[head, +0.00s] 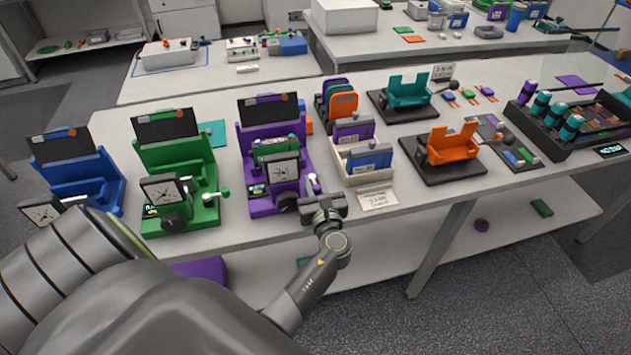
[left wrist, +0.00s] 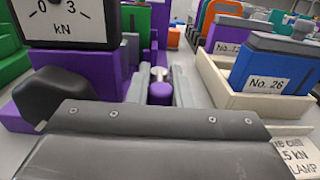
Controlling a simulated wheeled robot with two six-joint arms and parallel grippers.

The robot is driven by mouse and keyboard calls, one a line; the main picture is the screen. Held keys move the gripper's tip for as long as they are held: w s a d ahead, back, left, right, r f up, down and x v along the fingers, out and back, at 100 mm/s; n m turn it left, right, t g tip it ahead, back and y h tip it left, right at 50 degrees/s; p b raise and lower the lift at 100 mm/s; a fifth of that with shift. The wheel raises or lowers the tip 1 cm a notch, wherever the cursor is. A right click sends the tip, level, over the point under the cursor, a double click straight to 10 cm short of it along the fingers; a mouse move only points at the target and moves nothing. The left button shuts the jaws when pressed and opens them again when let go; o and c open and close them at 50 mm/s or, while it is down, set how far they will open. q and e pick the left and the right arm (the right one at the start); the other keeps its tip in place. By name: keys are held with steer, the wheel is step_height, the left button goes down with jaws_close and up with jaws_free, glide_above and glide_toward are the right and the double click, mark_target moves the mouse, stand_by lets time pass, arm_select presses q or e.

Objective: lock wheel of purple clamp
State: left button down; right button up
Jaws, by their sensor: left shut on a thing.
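The purple clamp (head: 258,205) stands on the bench between the green clamp and the cream box. It has a dial gauge (head: 284,171) and a black wheel (head: 286,201) at its front. In the left wrist view, the gauge (left wrist: 62,22) and black wheel (left wrist: 50,95) are at the left, beside my gripper. My left gripper (head: 322,205) is at the clamp's front right corner. In the left wrist view, my left gripper (left wrist: 160,85) is shut on the clamp's lever, whose purple end (left wrist: 160,93) shows between the fingers. My right gripper is not in view.
The green clamp (head: 182,218) and blue clamp (head: 75,185) stand to the left. The cream box (head: 368,181) with upright cells and a label card (head: 380,200) is close on my gripper's right. Orange (head: 452,147) and teal (head: 407,92) holders stand further right.

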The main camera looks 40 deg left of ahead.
arm_select(q)
steer(key=c, duration=1.3)
jaws_free()
